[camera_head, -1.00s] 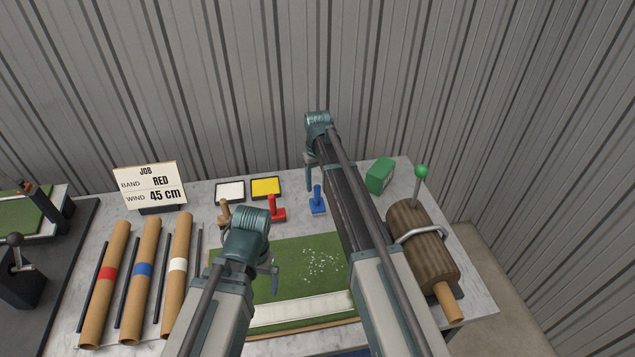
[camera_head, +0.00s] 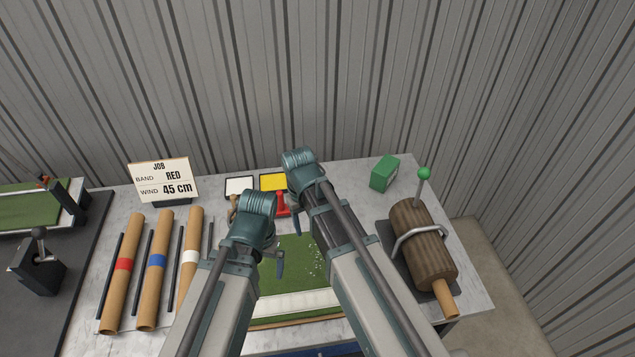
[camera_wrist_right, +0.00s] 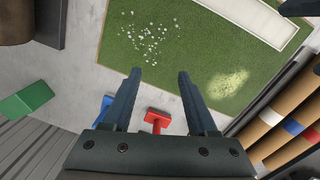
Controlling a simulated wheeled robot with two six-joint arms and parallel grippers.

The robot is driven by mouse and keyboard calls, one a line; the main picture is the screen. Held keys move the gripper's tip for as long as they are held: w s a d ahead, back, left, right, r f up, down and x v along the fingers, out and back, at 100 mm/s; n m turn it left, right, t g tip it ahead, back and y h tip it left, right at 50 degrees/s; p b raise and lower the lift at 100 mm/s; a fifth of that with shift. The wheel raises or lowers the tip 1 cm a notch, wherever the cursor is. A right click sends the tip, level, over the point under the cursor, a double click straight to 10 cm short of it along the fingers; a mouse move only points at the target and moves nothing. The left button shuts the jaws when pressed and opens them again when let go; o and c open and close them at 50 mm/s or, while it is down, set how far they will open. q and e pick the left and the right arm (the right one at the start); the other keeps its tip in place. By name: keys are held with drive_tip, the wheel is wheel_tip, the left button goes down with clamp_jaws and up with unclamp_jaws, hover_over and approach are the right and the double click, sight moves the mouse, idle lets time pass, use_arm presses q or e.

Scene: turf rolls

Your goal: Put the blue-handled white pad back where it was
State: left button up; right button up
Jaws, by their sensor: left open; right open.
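A small blue-handled tool (camera_wrist_right: 107,102) shows partly in the right wrist view, just left of my right gripper's left finger; most of it is hidden, and I cannot see a white face on it. In the head view my right arm covers it. My right gripper (camera_wrist_right: 158,78) is open and empty, with its fingertips over the pale table by the edge of the green turf (camera_wrist_right: 185,50). In the head view the right gripper (camera_head: 297,225) hangs over the table's back-middle. My left gripper (camera_head: 279,262) hangs over the turf's left part, open.
A red-handled tool (camera_head: 282,204) stands beside my right gripper. White (camera_head: 240,186) and yellow (camera_head: 273,182) trays lie behind. A green block (camera_head: 385,173) and wooden roller (camera_head: 424,245) are right; banded tubes (camera_head: 152,270) and a job sign (camera_head: 163,180) are left.

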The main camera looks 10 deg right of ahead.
drive_tip(key=s+a, duration=0.1)
drive_tip(key=s, duration=1)
drive_tip(key=shift+f, duration=0.1)
wheel_tip(320, 180, down, 4)
drive_tip(key=b, duration=0.4)
